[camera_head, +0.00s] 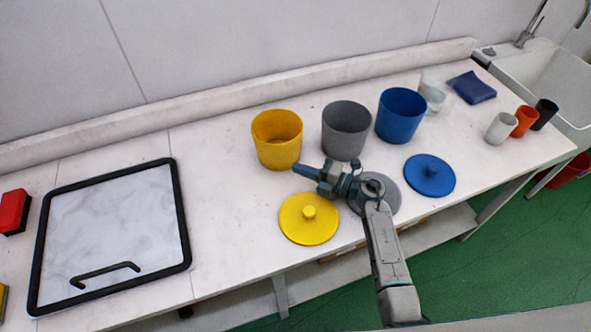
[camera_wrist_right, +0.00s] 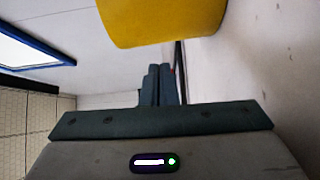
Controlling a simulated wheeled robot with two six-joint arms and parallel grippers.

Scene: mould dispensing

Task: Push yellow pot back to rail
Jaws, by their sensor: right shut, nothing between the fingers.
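The yellow pot (camera_head: 277,150) stands upright and open on the white bench, left of the grey pot and a little in front of the rail (camera_head: 240,95) along the wall. My right gripper (camera_head: 297,168) is shut and empty, low over the bench at the front right of the yellow pot, its fingers pointing left. In the right wrist view the closed fingers (camera_wrist_right: 158,85) show, with the yellow pot (camera_wrist_right: 160,18) at the top edge. I cannot tell whether the fingers touch the pot. My left gripper is not in view.
A grey pot (camera_head: 345,140) and a blue pot (camera_head: 399,115) stand to the right. Yellow (camera_head: 295,228), grey (camera_head: 385,205) and blue (camera_head: 430,185) lids lie in front. A black-framed board (camera_head: 115,225) lies left. The bench between board and yellow pot is clear.

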